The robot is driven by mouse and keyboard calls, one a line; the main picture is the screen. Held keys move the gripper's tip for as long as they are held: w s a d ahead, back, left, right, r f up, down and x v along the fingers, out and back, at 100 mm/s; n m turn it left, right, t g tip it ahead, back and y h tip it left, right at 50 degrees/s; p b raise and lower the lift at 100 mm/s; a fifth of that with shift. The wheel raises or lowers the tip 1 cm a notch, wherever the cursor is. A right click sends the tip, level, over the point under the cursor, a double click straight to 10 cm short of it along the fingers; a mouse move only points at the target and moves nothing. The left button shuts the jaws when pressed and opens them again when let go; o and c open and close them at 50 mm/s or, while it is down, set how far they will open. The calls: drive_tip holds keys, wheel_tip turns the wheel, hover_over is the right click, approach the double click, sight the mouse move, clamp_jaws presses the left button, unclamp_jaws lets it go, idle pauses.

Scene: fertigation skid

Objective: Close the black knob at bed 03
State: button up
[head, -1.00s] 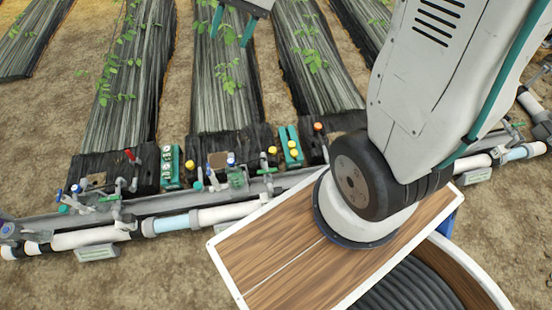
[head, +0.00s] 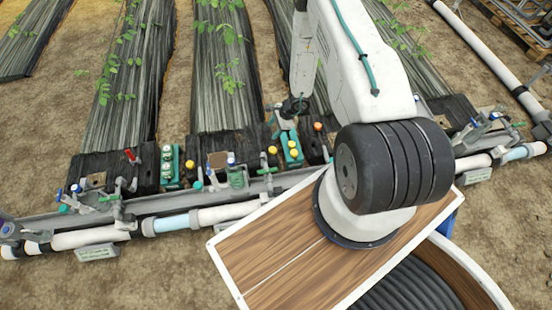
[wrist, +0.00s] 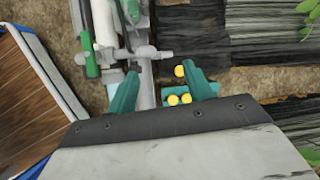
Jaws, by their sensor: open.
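My gripper (head: 281,122) is over the pipe row, beside a green box (head: 291,146) with yellow knobs. In the wrist view, the two teal fingers of my gripper (wrist: 160,72) are spread apart with nothing held. A grey valve fitting (wrist: 152,52) on the pipe lies below, by the left finger. The yellow knobs (wrist: 180,99) show between the fingers, near the right one. I cannot make out a black knob for certain in either view. No bed number is readable. My arm and gripper hide part of the valve row.
A white and grey pipe line (head: 215,215) crosses in front of the dark bed covers (head: 215,80). Bare soil (head: 150,275) lies at the lower left.

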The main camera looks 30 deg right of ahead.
drive_tip(key=m, duration=0.2)
approach(273, 160)
drive_tip(key=w+f, duration=0.1)
drive_tip(key=f, duration=0.1)
drive_tip(key=x, duration=0.7)
drive_tip(key=shift+s+d+f+g+h, duration=0.15)
drive_tip(key=shift+d+f+g+h, duration=0.15)
drive_tip(key=shift+g, duration=0.1)
drive_tip(key=c, duration=1)
